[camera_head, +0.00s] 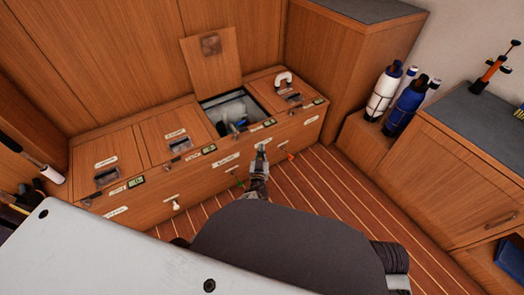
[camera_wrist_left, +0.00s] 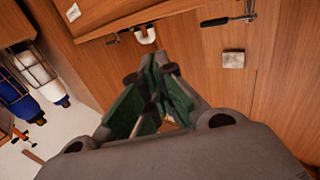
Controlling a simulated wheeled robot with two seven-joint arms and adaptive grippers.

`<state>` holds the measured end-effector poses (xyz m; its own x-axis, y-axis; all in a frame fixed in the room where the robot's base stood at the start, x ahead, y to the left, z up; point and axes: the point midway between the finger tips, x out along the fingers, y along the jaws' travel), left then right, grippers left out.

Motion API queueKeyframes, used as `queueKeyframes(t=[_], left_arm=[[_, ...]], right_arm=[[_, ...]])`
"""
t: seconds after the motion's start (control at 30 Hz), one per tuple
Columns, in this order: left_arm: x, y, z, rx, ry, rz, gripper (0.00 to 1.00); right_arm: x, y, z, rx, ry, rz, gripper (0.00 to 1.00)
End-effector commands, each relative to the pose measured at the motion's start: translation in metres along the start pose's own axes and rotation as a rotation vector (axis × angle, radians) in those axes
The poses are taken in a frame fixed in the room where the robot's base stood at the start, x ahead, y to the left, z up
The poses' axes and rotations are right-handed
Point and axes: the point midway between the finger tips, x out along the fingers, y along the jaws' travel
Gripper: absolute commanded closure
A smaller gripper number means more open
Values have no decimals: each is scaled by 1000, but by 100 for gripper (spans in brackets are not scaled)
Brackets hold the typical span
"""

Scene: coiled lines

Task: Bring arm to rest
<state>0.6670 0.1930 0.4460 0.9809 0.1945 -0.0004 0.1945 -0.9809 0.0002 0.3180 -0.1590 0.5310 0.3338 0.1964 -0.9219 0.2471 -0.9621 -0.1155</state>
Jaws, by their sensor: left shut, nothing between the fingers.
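My left gripper (camera_head: 261,153) is in front of the wooden locker bench (camera_head: 225,165), near its front face. In the left wrist view, its green-padded fingers (camera_wrist_left: 155,75) are closed together with nothing between them. The middle locker's lid (camera_head: 212,62) stands open, leaning upright against the back panel. Inside the open compartment (camera_head: 232,112) lie pale and blue items that I cannot make out well. My gripper is outside this compartment, in front of it and lower in the picture. My right gripper is not in view.
Closed lids (camera_head: 105,157) flank the open compartment, and a white hook (camera_head: 284,78) is on the right one. White (camera_head: 383,95) and blue (camera_head: 407,105) cylinders stand in racks at right, beside a cabinet (camera_head: 465,180).

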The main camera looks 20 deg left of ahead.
Motion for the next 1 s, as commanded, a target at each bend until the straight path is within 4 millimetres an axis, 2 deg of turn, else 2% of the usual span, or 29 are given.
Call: queueKeyframes(t=[0.37,0.57,0.77,1.0], left_arm=[[-1,2,0,-2,-4,9,100],[-8,11,0,-17,-38,72,100],[-23,28,0,-37,-109,184,100],[-51,46,-1,-46,-218,315,100]], right_arm=[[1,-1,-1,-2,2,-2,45],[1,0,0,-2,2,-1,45],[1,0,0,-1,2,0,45],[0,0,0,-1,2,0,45]])
